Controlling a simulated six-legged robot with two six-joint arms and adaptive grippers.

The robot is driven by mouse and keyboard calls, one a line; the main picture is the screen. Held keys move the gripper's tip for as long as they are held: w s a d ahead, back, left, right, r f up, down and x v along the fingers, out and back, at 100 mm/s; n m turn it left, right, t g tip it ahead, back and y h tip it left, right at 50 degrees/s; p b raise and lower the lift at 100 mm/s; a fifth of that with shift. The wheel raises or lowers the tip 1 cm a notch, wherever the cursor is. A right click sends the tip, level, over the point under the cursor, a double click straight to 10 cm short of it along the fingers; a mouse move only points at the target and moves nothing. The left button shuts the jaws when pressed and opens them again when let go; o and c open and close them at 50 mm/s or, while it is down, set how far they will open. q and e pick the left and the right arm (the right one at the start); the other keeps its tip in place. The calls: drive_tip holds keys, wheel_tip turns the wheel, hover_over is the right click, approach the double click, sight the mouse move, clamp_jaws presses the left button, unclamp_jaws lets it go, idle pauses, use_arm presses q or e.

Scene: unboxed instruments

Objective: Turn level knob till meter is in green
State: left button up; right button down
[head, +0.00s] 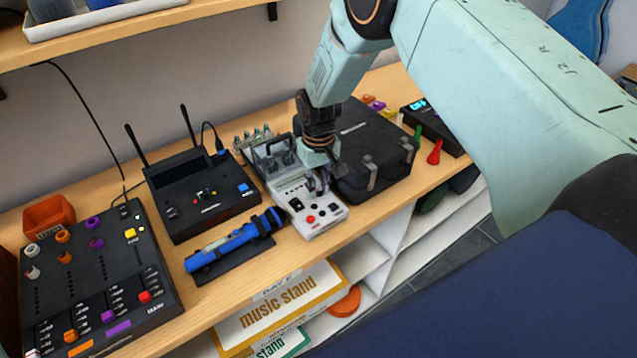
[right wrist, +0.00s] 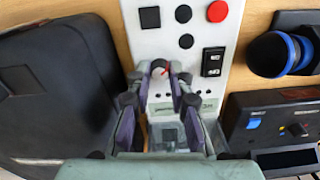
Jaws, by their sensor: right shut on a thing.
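The white control box (head: 325,216) stands on the wooden shelf, with a red button and black knobs on its near end. My right gripper (head: 320,186) reaches down onto it from above. In the right wrist view the box's white panel (right wrist: 150,45) runs up the middle. A small grey window (right wrist: 168,136), perhaps the meter, lies below between the fingers. Its reading is too small to tell. My left gripper is not in view.
A black case (head: 372,150) stands close on the box's right. A black receiver with two antennas (head: 200,190) and a blue cylinder on a black stand (head: 232,246) are on its left. A mixer (head: 95,285) is at far left.

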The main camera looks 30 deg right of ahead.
sight(319, 189)
drive_tip(key=shift+m, duration=0.5)
drive_tip(key=m, duration=0.7)
drive_tip(key=shift+m, duration=0.3)
idle(0.7)
drive_tip(key=c, duration=1.2)
unclamp_jaws()
wheel_tip(319, 189, up, 12)
